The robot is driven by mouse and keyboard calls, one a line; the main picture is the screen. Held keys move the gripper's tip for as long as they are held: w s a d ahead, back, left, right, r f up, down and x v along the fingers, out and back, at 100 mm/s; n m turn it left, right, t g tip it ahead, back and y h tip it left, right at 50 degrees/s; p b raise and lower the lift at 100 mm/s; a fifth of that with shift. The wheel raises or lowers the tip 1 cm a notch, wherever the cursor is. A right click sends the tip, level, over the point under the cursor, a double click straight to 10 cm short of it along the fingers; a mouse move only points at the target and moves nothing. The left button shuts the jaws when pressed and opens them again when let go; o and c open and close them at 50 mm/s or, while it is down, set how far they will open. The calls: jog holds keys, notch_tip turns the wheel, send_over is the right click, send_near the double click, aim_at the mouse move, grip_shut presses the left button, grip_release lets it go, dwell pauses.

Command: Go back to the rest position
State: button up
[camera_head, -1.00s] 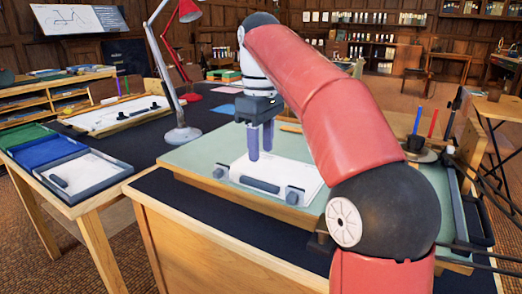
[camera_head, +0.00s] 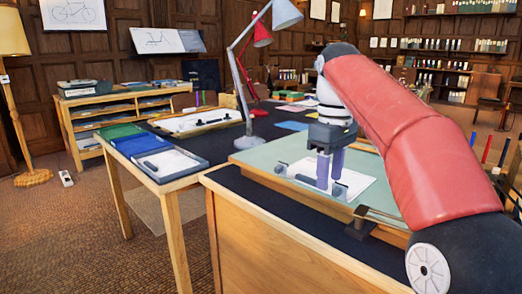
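My gripper (camera_head: 330,184) hangs fingers-down from my red arm over a white sheet (camera_head: 359,182) on the pale green drafting board (camera_head: 262,150). A gap shows between its two purple fingers, and nothing is seen held between them. A dark bar (camera_head: 305,180) lies on the sheet, partly hidden behind the near finger. One dark knob-like weight (camera_head: 281,168) sits at the sheet's left, and another (camera_head: 340,191) sits just right of the fingertips. I cannot tell whether the fingertips touch the sheet or bar.
A grey lamp (camera_head: 249,141) stands left of the board on a dark table. Green, blue and grey trays (camera_head: 172,163) lie at that table's left end. A floor lamp (camera_head: 10,40) stands far left. Open carpet (camera_head: 80,240) lies at lower left. Pens (camera_head: 487,148) stand at right.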

jog(key=s+d+f+m+t, duration=0.1)
jog(key=s+f+m+t, duration=0.4)
jog(key=s+f, duration=1.5)
jog(key=s+m, duration=0.2)
jog(key=m, duration=0.2)
jog(key=shift+s+d+t, duration=0.2)
jog(key=shift+t, duration=0.1)
